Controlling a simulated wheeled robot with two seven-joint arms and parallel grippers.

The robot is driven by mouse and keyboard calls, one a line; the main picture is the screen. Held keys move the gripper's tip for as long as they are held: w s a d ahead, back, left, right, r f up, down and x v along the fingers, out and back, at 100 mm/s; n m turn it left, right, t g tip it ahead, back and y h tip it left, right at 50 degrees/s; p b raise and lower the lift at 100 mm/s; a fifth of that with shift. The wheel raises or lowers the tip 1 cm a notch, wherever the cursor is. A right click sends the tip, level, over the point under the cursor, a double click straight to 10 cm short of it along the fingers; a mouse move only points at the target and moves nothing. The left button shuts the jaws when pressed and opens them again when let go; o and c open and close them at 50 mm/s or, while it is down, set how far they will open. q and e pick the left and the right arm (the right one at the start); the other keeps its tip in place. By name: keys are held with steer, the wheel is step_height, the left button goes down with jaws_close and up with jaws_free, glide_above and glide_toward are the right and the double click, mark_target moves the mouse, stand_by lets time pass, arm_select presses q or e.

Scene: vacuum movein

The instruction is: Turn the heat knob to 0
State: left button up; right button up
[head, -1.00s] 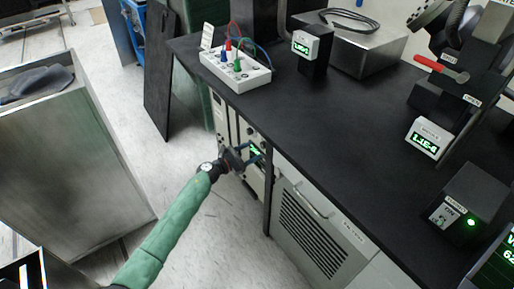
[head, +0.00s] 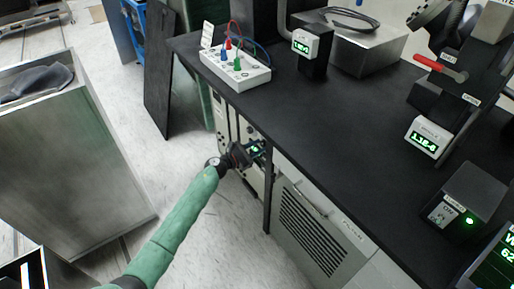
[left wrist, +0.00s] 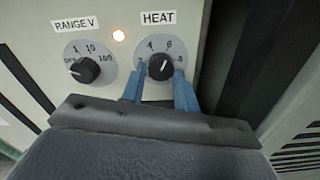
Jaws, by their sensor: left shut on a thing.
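The HEAT knob (left wrist: 160,67) is a black round knob on a pale dial, under a HEAT label, in the left wrist view. The dial numbers 4, 6 and 8 show around its upper part; the lower part of the dial is partly hidden. A light mark on the knob points up and to the right, near the 6. My left gripper (left wrist: 159,90) has its blue fingers on either side of the knob, shut on it. In the head view my left gripper (head: 256,151) is at the front of the rack unit under the bench, and hides the knob.
The black bench top (head: 300,120) overhangs the unit.

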arm_select(q)
steer(key=n+p, duration=0.1)
steer(key=n, duration=0.4)
steer(key=shift+r+n, duration=0.1)
steer(key=shift+n, duration=0.2)
steer(key=shift+s+n, duration=0.1)
steer(key=shift+n, duration=0.4)
steer(key=n+p, duration=0.3)
steer(key=n, duration=0.5)
steer(key=shift+r, duration=0.1)
steer(key=n+p, duration=0.4)
steer(key=n, duration=0.4)
steer(key=shift+r, duration=0.1)
arm_select(e)
step_height(320, 180, up, 30)
steer(key=d+g, duration=0.1)
steer(key=g, duration=0.2)
arm_select(q)
steer(key=n+p, duration=0.2)
steer(key=n, duration=0.2)
steer(key=shift+n, duration=0.4)
steer(key=n+p, duration=0.1)
steer(key=n, duration=0.2)
steer(key=shift+n, duration=1.1)
arm_select(e)
steer(key=s+d+r+g+h, duration=0.1)
steer(key=d+r, duration=0.4)
steer(key=shift+s+h, duration=0.3)
steer(key=shift+s, duration=0.1)
steer(key=shift+d, duration=0.1)
